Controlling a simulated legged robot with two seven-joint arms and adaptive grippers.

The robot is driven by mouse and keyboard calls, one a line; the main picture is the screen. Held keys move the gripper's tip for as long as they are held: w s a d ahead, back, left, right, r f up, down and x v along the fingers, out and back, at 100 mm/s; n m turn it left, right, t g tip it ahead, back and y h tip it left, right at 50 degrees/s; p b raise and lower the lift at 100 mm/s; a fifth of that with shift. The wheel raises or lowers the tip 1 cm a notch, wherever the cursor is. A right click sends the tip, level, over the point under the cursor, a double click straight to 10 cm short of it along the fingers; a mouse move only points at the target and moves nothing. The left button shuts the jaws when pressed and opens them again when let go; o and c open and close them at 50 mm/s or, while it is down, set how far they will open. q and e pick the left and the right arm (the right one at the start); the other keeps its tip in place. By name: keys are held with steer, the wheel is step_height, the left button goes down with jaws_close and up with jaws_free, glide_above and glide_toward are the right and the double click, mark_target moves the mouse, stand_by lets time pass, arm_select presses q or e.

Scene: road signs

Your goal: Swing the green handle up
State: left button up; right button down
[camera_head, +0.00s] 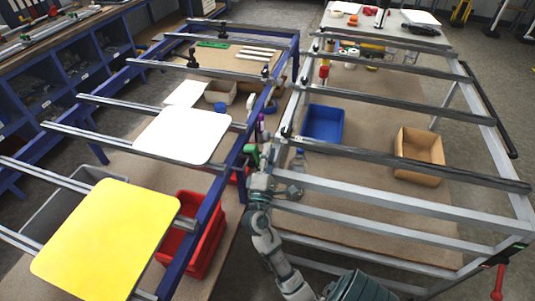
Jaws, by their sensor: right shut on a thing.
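The green handle (242,151) shows as a small green piece at the inner rail of the blue frame, near the middle of the view. My right gripper (256,158) reaches up from the bottom and is shut at the handle's right end. The fingers and the frame posts overlap there, so the exact grip is partly hidden. My left gripper is not in view.
A blue frame (225,170) with a yellow sign (105,240) and a white sign (182,135) stands left. A grey frame (400,192) with crossbars stands right, close beside my arm. A red bin (205,240), blue bin (322,123) and cardboard box (419,155) sit below.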

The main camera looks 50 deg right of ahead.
steer(key=shift+f, duration=0.2)
steer(key=c, duration=0.9)
jaws_free()
steer(key=shift+d, duration=0.1)
steer(key=shift+c, duration=0.2)
steer(key=v, duration=1.2)
